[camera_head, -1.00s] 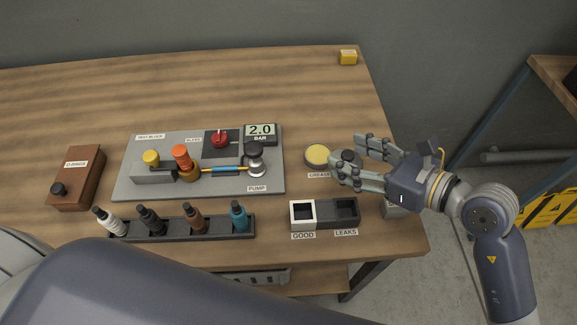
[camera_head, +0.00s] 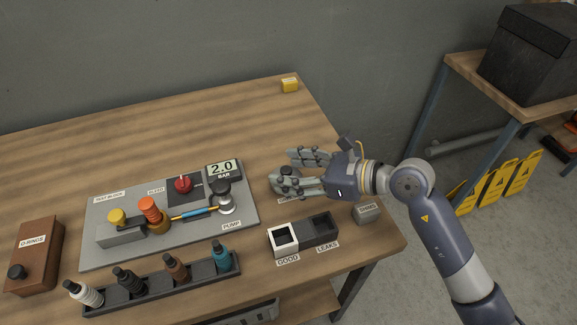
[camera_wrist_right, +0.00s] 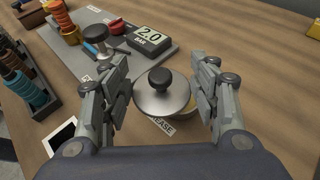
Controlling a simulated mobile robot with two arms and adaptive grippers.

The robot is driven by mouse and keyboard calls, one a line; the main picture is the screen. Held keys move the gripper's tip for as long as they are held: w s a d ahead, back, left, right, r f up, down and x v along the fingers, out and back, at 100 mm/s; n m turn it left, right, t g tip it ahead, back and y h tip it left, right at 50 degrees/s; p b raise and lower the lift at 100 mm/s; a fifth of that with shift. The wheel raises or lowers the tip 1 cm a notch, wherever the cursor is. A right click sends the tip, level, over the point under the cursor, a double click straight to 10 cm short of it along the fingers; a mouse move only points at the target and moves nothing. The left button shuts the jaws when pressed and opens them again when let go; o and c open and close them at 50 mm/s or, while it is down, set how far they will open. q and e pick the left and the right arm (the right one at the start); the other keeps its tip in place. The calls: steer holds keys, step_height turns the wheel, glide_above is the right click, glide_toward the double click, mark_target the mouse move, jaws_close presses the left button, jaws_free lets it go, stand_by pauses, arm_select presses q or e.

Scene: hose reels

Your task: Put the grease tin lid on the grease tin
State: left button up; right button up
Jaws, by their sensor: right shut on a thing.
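The grease tin lid (camera_wrist_right: 160,101) is a shiny grey disc with a black knob, between the two fingers of my right gripper (camera_head: 284,169), which is shut on it. The grease tin (camera_wrist_right: 204,106) shows in the right wrist view as a yellowish edge partly under the lid. The lid sits off to the left of the tin there, and I cannot tell whether they touch. In the head view my right gripper hides the tin and most of its label. My left gripper is not in view.
The GOOD and LEAKS trays (camera_head: 318,228) and a small grey block (camera_head: 367,212) are near the front edge. The pump board (camera_head: 125,247) lies left, with a bottle rack (camera_head: 200,269) in front.

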mark_target(295, 172)
steer(key=shift+w+a+f, duration=0.1)
steer(key=shift+w+a, duration=0.15)
steer(key=shift+w, duration=0.8)
steer(key=shift+w+a, duration=0.1)
steer(key=shift+w, duration=0.5)
step_height(295, 172, down, 3)
steer(key=shift+s+r+p, duration=0.1)
steer(key=shift+p, duration=0.4)
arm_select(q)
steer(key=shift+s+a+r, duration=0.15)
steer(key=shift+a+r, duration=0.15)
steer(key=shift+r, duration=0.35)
arm_select(e)
steer(key=shift+f, duration=0.45)
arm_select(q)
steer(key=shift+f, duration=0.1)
arm_select(e)
steer(key=shift+f, duration=0.1)
steer(key=o, duration=0.5)
steer(key=shift+f, duration=0.1)
steer(key=o, duration=0.5)
steer(key=shift+c, duration=0.2)
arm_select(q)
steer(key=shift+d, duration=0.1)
